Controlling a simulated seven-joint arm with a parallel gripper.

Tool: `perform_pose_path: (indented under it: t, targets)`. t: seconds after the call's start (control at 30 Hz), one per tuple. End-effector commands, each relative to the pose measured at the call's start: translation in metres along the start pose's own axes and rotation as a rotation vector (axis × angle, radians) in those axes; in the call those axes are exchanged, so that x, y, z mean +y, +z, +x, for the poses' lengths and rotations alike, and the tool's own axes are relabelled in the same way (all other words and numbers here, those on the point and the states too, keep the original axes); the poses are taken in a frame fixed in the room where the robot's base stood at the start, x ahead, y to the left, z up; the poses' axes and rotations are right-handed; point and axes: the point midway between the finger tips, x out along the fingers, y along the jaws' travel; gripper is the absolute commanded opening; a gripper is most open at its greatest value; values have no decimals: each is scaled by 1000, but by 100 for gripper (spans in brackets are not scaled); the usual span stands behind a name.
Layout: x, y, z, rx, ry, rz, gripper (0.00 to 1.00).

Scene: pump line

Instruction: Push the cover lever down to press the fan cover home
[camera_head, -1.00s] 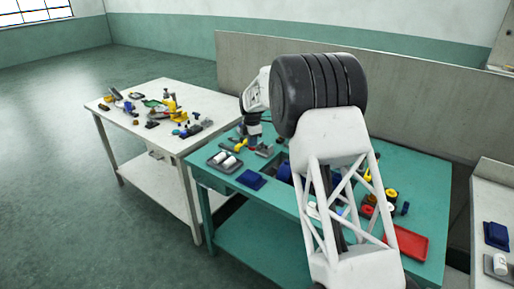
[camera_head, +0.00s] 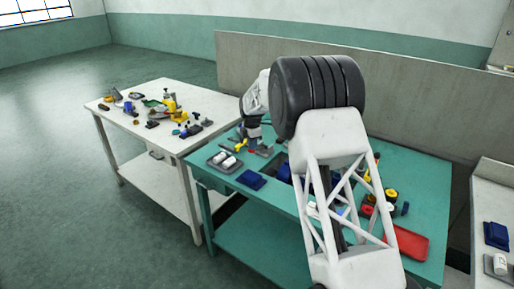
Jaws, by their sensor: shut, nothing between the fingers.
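My gripper (camera_head: 251,142) points down over the back left of the green table (camera_head: 246,195), small in the picture and partly behind my own arm. It is shut, with nothing held. Just below and beside it are a small yellow part (camera_head: 240,146) and a grey fixture (camera_head: 264,152). I cannot tell which part is the cover lever, nor whether the gripper touches it. The fan cover cannot be made out at this size.
A grey tray with white cylinders (camera_head: 226,161) and a blue block (camera_head: 251,180) lie at the table's front left. A red tray (camera_head: 408,243) lies at the right. A white table (camera_head: 118,128) with several parts stands to the left. A grey wall (camera_head: 400,115) runs behind.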

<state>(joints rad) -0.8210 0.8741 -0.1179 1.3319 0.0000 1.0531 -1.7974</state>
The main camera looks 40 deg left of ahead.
Motion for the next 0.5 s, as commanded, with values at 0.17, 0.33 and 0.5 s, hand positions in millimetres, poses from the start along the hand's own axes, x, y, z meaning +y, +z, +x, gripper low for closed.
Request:
perform_pose_path:
  t: [0.17,0.33,0.5]
  targets:
    - [0,0,0,0,0,0,0]
    - [0,0,2,0,-1,0,0]
    - [-1,-1,4,0,-1,0,0]
